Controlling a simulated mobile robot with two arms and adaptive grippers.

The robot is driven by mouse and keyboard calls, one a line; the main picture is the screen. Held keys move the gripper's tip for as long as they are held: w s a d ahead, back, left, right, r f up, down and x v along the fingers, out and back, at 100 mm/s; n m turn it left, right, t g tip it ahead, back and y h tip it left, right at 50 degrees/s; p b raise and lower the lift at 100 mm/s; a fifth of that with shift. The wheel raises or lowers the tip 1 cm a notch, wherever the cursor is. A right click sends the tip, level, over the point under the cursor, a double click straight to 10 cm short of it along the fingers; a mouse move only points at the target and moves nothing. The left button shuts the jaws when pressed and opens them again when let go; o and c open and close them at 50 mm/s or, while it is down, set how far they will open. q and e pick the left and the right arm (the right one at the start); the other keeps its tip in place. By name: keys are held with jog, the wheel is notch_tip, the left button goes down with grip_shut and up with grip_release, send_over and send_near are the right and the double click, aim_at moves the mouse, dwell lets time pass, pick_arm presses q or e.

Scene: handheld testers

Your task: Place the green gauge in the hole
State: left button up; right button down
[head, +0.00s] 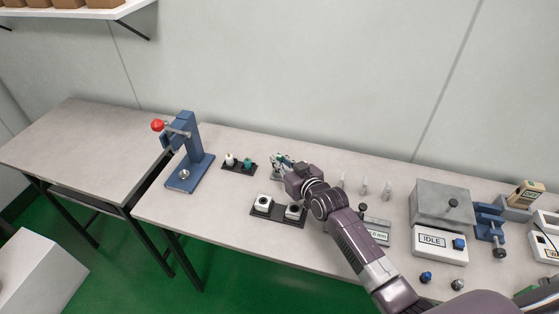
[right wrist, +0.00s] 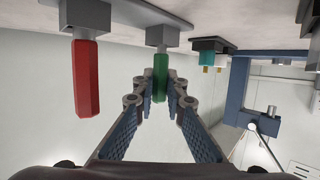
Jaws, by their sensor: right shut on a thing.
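My right gripper (head: 281,161) reaches over the bench, behind the dark two-part block. In the right wrist view its fingers (right wrist: 161,82) are shut on the green gauge (right wrist: 161,75), around its green handle. A grey stem (right wrist: 161,38) joins the handle toward a flat plate at the top of that view; I cannot tell whether the gauge is lifted. A red-handled gauge (right wrist: 86,78) stands beside it, apart from the fingers. The dark base (head: 277,218) carries a white block (head: 263,203) and a dark block (head: 294,210), each with a round opening. My left gripper is not in view.
A blue press (head: 190,150) with a red knob stands at the left of the bench. A small black rack (head: 238,168) holds a white and a teal piece. Pale pointed pieces (head: 364,187), a grey box (head: 440,200) and an IDLE panel (head: 439,243) stand right of my arm.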

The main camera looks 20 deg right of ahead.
jog(key=shift+f, duration=0.15)
jog(key=c, duration=2)
grip_release()
jog(key=shift+o, duration=0.2)
jog(key=shift+r, duration=0.2)
jog(key=v, duration=1.2)
